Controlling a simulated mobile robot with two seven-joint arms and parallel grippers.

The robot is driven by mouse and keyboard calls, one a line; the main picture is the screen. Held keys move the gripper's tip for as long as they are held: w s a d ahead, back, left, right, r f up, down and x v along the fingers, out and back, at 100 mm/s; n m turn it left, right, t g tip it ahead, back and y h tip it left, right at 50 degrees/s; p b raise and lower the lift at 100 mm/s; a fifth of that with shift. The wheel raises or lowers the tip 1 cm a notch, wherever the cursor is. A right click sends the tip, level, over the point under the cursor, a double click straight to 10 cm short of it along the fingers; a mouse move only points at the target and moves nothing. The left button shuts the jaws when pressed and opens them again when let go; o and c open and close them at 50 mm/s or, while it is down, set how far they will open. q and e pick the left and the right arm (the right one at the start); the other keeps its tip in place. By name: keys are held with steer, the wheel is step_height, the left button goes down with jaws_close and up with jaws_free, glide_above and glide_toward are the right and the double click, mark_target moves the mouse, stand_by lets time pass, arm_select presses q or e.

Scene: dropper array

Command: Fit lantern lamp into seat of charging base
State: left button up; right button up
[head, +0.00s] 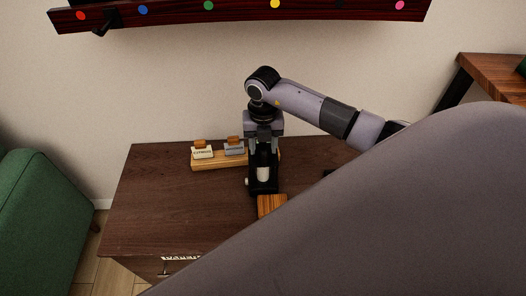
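The lantern lamp (263,174) looks like a dark upright body with a white cylinder inside, at the middle of the dark wooden table. My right gripper (264,141) points down from above, with its fingers on both sides of the lamp's top, and seems shut on it. I cannot tell whether the lamp's foot touches the table. A striped wooden block (271,206) lies just in front of the lamp; I cannot tell whether it is the charging base. My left gripper is not in view.
A light wooden rack (208,165) with a labelled cream bottle (202,151) and a grey bottle (234,147) stands left of the lamp. A large grey shape, probably my own arm, hides the table's right and front. The table's left is clear.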

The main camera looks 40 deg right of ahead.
jaws_close()
steer(key=shift+r, duration=0.15)
stand_by(1.0)
